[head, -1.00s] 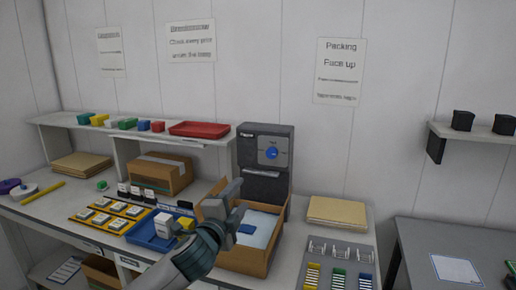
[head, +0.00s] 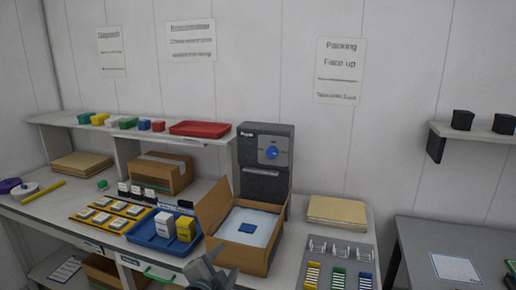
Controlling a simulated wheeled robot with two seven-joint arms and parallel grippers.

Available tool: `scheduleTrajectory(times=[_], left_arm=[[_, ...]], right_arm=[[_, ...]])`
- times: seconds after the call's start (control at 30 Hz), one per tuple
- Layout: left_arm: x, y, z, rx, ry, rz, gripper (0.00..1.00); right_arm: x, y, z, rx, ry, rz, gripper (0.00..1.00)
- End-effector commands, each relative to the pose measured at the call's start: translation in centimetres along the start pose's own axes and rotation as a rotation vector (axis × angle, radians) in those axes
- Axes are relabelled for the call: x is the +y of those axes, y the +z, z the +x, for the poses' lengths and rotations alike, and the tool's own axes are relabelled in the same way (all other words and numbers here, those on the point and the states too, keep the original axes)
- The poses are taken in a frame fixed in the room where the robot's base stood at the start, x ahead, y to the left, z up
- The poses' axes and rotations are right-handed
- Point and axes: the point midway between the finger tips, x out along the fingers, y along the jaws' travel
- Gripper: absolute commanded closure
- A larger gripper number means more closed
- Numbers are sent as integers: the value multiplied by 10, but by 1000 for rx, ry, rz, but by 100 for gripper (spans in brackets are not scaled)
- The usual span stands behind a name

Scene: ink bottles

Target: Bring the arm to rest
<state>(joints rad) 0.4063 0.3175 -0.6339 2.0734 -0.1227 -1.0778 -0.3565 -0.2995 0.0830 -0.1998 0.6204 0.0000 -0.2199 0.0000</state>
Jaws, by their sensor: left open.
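My left gripper (head: 212,268) is open at the bottom edge of the head view, in front of the table's front edge and clear of the objects; no object shows in it. The open cardboard box (head: 250,256) stands just beyond it, with a pale sheet and a small blue piece (head: 247,227) inside. Left of the box is a blue tray (head: 150,238) holding a white box (head: 165,224) and a yellow box (head: 185,229). My right gripper is not in view.
A dark machine (head: 265,160) stands behind the box. Racks with coloured strips (head: 338,276) are on the right. A shelf carries a red tray (head: 200,129).

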Motion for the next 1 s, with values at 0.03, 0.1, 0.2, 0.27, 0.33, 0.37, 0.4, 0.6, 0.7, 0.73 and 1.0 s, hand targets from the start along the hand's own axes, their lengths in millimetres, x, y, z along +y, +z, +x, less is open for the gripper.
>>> scheduleTrajectory(times=[0.03, 0.1, 0.2, 0.27, 0.33, 0.37, 0.4, 0.6, 0.7, 0.73, 1.0], left_arm=[[20, 15, -10, -32, 33, -54, 48], [43, 35, -23, -78, 73, -129, 48], [74, 63, -46, -150, 125, -231, 48], [93, 80, -60, -196, 154, -291, 48], [115, 99, -79, -252, 188, -360, 48], [124, 107, -88, -277, 202, -388, 48], [136, 117, -100, -310, 219, -427, 48], [192, 166, -169, -492, 297, -607, 48], [216, 188, -207, -587, 328, -687, 48], [223, 193, -217, -612, 336, -707, 48], [256, 222, -285, -776, 374, -824, 48]], right_arm=[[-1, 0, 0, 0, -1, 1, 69], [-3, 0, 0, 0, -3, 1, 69], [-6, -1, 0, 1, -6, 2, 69], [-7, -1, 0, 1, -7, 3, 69], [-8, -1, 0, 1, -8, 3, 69], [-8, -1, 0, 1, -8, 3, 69], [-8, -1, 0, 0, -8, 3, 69], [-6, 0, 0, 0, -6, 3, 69], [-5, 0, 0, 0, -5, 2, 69], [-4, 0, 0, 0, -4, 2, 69], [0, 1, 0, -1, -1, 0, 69]])
